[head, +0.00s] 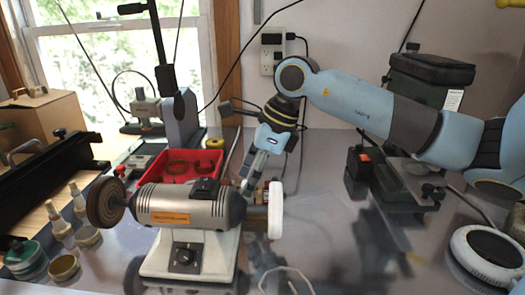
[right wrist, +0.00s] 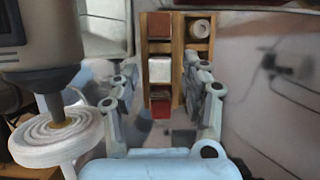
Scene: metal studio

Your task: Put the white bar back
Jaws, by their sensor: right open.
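The white bar (right wrist: 160,70) shows in the right wrist view in the middle of a wooden rack (right wrist: 178,62), between a brown-red block (right wrist: 159,27) above and a red block (right wrist: 161,108) below. My right gripper (right wrist: 165,88) is open, with its fingers apart to the left and right of the bar's line; I cannot tell whether they touch anything. In the head view my right gripper (head: 247,180) points down behind the polishing machine (head: 190,210), beside its white wheel (head: 275,210). The rack is mostly hidden there. My left gripper is not in view.
The white wheel (right wrist: 58,135) is close on the left in the right wrist view. A red tray (head: 180,165) lies behind the machine. Small jars (head: 65,267) stand at the front left. A round white device (head: 488,250) sits at the right.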

